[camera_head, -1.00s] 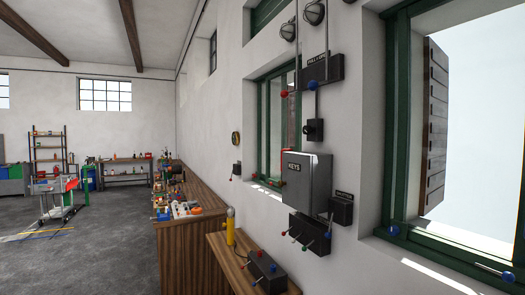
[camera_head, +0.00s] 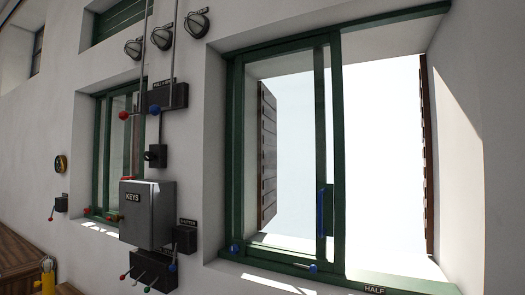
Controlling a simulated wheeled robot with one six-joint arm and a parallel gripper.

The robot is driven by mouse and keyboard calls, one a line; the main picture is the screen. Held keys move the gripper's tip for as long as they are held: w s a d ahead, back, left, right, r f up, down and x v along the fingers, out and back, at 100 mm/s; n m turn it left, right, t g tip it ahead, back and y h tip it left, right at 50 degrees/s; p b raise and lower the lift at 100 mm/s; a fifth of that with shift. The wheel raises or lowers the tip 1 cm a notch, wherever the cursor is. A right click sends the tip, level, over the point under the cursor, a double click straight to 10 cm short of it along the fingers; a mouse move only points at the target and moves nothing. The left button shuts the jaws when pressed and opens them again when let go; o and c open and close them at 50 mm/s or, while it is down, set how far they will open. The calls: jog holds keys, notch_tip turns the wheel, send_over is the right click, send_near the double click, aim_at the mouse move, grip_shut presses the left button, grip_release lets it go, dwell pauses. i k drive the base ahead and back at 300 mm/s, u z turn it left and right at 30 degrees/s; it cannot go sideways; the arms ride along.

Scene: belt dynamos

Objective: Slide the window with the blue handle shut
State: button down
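The near window (camera_head: 235,160) has a green frame set in the white wall, right of centre. A green sliding sash stile (camera_head: 338,160) stands upright near its middle, with a blue handle (camera_head: 326,210) on it. The right part of the opening looks open to bright sky. Small blue-ended fittings sit on the bottom rail, one at the left corner (camera_head: 234,249) and one near the stile (camera_head: 312,267). My gripper is not in view.
A grey KEYS box (camera_head: 147,212) and several levers with red, blue and green knobs stick out from the wall left of the window. A smaller green window (camera_head: 103,155) is further left. A HALF label (camera_head: 374,289) is on the sill. Wooden shutters (camera_head: 267,150) stand outside.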

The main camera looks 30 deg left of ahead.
aim_at(331, 211)
jog(key=k, duration=0.5)
jog(key=u, duration=2)
jog(key=i, duration=1.3)
jog(key=z, duration=0.8)
